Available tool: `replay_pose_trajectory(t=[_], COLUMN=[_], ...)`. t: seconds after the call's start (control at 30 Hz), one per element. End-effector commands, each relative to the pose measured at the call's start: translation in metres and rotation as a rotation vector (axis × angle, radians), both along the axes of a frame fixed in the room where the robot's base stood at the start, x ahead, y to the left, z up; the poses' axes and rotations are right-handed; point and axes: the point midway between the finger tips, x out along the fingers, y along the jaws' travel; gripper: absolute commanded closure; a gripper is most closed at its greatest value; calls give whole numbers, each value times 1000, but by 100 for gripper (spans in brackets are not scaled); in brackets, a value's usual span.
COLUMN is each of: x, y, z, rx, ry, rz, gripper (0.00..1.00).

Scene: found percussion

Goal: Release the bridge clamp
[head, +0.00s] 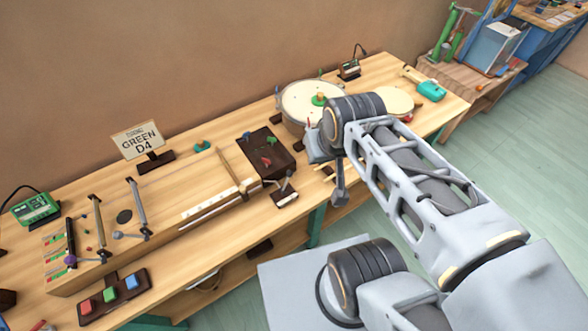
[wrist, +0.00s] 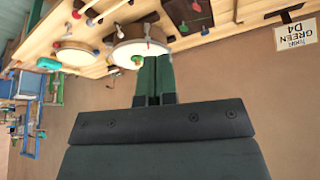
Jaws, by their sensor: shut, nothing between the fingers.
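In the head view, a dark block with a small grey lever (head: 285,191) sits at the front edge of the bench, right of the long wooden string box (head: 210,208). It looks like the bridge clamp, but I cannot tell whether it is locked. A thin wooden bridge (head: 231,168) crosses the right part of the box. My gripper (wrist: 153,57) is shut and empty in the wrist view, its green fingers together in front of the large pale drum (wrist: 138,50). In the head view my wrist covers part of the drum, and my fingertips are not clearly visible.
A dark tray (head: 278,164) with red and green pieces lies between box and drum. A "GREEN D4" sign (head: 141,141) stands behind the box. Several levers rise at left, near coloured buttons (head: 110,296). A teal mallet (head: 431,91) lies at the far right. The wall is close behind.

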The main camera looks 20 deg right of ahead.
Motion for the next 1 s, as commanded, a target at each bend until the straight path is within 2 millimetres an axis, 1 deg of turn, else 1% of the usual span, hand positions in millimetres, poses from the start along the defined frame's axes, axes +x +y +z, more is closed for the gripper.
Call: replay_pose_trajectory(t=[0.13, 0.2, 0.27, 0.37, 0.47, 0.57, 0.7, 0.83, 0.9, 1.0], x=[1, 5, 11, 28, 53, 81, 119, 146, 157, 169], y=[0, -1, -3, -8, -16, -28, -49, -72, -84, -98], z=[-1, -5, -10, -25, -47, -72, -114, -152, -171, -194], rx=[6, 23, 53, 136, 251, 379, 553, 697, 762, 839], ry=[7, 31, 66, 164, 295, 438, 631, 788, 860, 946], rz=[-7, -33, -77, -196, -360, -539, -769, -943, -1017, -1099], gripper=[100, 100, 100, 100, 100, 100, 100, 100, 100, 100])
